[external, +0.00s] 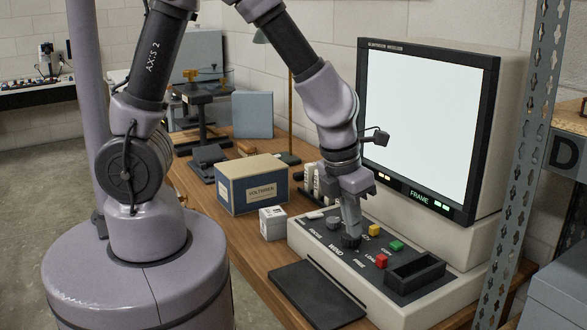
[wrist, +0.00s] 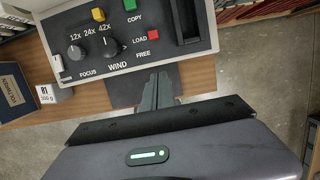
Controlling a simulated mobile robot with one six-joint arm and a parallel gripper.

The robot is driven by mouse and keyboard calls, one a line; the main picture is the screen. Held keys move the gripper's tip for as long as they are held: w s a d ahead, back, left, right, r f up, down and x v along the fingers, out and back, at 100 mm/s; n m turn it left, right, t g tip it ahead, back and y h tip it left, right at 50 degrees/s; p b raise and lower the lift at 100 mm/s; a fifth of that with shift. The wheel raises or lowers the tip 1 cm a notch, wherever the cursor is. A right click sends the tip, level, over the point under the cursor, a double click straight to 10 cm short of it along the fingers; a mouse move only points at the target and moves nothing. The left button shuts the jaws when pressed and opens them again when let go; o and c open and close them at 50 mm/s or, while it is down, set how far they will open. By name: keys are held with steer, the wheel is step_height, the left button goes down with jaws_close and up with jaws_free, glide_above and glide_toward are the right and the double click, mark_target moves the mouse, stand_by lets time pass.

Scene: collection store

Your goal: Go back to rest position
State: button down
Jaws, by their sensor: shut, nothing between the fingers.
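My gripper (external: 350,232) points down over the control panel of the reader in the external view. Its fingers are shut and empty, with the tips just above or at the black WIND knob (external: 350,241); I cannot tell whether they touch. In the wrist view the closed fingers (wrist: 157,88) show in front of the panel's near edge, over a dark pad, with the WIND knob (wrist: 113,47) up and left of them. My arm reaches over the desk from the left.
The panel has yellow (external: 374,230), green (external: 396,246) and red (external: 381,261) buttons. The lit screen (external: 428,125) stands behind it. A perforated metal post (external: 520,150) stands at right.

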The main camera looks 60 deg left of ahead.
steer(key=shift+r, duration=0.2)
stand_by(0.3)
steer(key=s+a+r+n+t, duration=0.1)
steer(key=s+a+r+n, duration=0.3)
steer(key=n, duration=0.6)
steer(key=s+a+r+n+t+y, duration=0.1)
steer(key=s+a+r+n, duration=0.3)
steer(key=a+r+n, duration=0.3)
steer(key=s+a+r+n+t+y+b, duration=0.1)
steer(key=s+a+r+n, duration=0.3)
steer(key=n, duration=1)
steer(key=a+r, duration=0.1)
steer(key=a, duration=0.2)
steer(key=shift+s+r+n, duration=0.2)
steer(key=shift+s+n, duration=0.1)
steer(key=shift+n, duration=0.1)
steer(key=c, duration=2.2)
jaws_free()
